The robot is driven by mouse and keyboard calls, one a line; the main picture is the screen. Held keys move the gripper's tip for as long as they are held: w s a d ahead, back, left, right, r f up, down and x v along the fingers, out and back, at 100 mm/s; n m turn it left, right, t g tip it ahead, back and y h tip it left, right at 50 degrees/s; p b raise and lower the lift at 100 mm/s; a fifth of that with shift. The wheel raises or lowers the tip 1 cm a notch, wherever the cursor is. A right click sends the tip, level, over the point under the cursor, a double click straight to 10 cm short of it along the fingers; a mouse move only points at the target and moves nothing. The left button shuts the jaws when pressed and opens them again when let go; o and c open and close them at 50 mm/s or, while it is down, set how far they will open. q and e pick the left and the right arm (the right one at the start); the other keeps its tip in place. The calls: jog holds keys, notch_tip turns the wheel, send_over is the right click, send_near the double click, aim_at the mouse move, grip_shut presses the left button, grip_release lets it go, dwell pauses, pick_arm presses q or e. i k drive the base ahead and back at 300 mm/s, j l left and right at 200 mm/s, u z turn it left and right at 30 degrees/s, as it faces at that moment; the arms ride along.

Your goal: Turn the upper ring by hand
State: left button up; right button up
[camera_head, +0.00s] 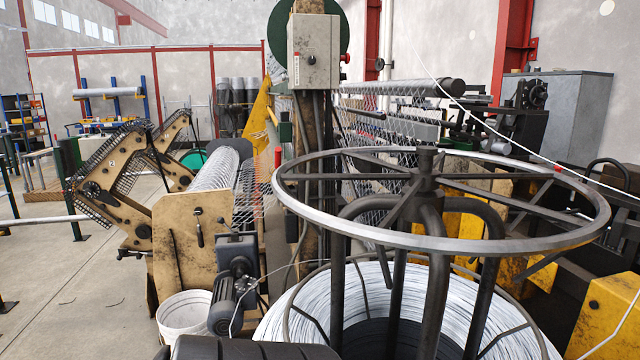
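The upper ring (447,243) is a large, flat, bare-metal hoop in the right half of the head view. Dark spokes join it to a central hub (426,185). It lies roughly level above a coil of pale wire (275,321), carried on bent dark tubes (338,290). The whole hoop shows, with its far rim crossing in front of machinery. Neither my left nor my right gripper is in view, and nothing touches the ring's rim that I can identify as mine.
A grey control box (313,50) on a post stands behind the ring. A motor (233,290) and a white bucket (184,318) are at its lower left. Yellow machine blocks (608,315) stand close on the right. A pale wire runs across the upper right. Open concrete floor (70,285) lies left.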

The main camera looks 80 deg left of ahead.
aim_at(425, 177)
jog(key=u, duration=2.7)
